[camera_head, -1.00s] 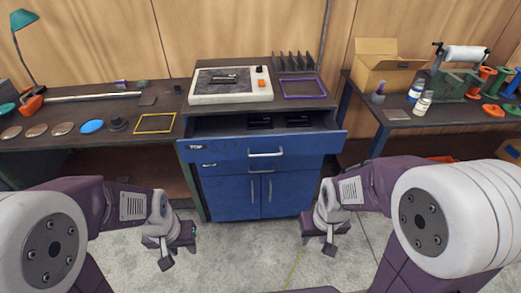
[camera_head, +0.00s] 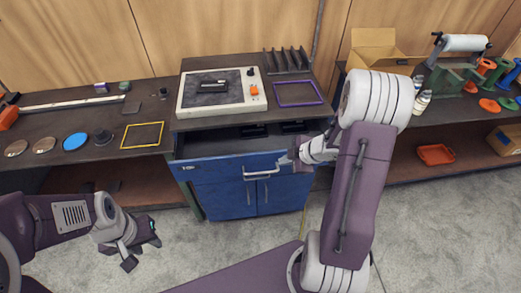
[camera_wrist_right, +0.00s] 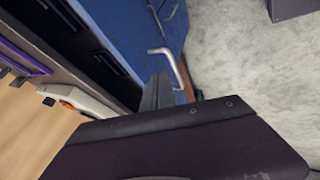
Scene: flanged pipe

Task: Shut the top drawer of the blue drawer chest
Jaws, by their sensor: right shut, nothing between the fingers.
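The blue drawer chest (camera_head: 232,200) stands in the middle, and its top drawer (camera_head: 215,172) is pulled out, with its dark inside showing. The drawer's silver bar handle (camera_head: 263,174) also shows in the right wrist view (camera_wrist_right: 168,58). My right gripper (camera_head: 287,161) is shut and empty at the drawer front, just right of the handle. I cannot tell whether it touches the front. In the right wrist view, its dark finger (camera_wrist_right: 157,92) is beside the handle. My left gripper (camera_head: 141,252) is open and empty, low at the left, away from the chest.
Black items (camera_head: 254,131) lie in the drawer. On the chest top are a white device (camera_head: 222,105), a purple frame (camera_head: 299,94) and a dark rack (camera_head: 287,60). Benches flank the chest. The floor before it is clear.

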